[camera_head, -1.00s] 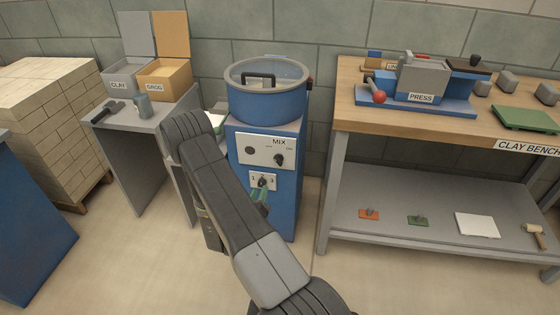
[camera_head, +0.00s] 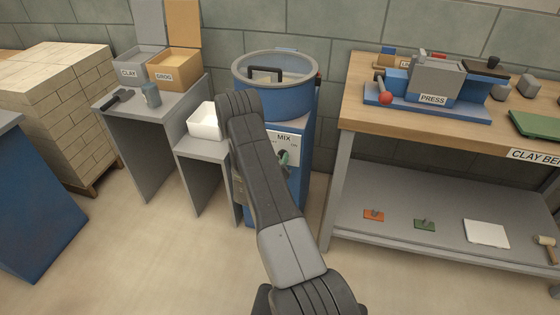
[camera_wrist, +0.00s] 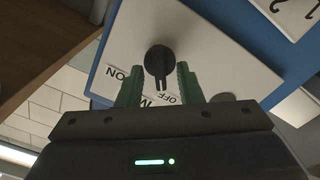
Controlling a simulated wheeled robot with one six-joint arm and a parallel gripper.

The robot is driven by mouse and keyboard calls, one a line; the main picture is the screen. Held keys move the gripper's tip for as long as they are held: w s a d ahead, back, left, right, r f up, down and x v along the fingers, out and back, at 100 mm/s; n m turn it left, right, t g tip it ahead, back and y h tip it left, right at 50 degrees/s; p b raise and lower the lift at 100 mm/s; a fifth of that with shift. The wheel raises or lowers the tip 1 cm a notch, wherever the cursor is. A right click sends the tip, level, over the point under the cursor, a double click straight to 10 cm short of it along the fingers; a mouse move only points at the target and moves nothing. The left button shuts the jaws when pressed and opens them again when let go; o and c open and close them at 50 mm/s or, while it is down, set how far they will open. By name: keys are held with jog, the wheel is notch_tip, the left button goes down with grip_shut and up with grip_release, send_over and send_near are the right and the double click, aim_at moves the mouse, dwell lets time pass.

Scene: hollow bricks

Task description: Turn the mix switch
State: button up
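The mix switch is a dark round knob (camera_wrist: 160,58) on a white panel (camera_wrist: 215,55) of the blue mixer (camera_head: 272,98). My gripper (camera_wrist: 159,68) is open, with one green finger on each side of the knob. A gap shows between each finger and the knob. In the head view my gripper (camera_head: 284,158) is at the panel, where my arm and fingers hide much of it, including most of the knob.
A white tub (camera_head: 205,124) stands on a low grey stand left of the mixer. The clay bench (camera_head: 360,112) with the press (camera_head: 432,80) is on the right. A grey table (camera_head: 160,112) with clay and grog boxes is on the left. The floor in front is clear.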

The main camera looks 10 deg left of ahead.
jog(key=shift+c, duration=0.2)
grip_shut()
jog(key=shift+f+m+b, duration=0.1)
jog(key=shift+m+b, duration=0.2)
jog(key=shift+b, duration=0.35)
jog(key=m+b, duration=1.3)
jog(key=b, duration=0.7)
jog(key=shift+d, duration=0.2)
jog(key=shift+m+b, duration=0.3)
jog(key=shift+b, duration=0.1)
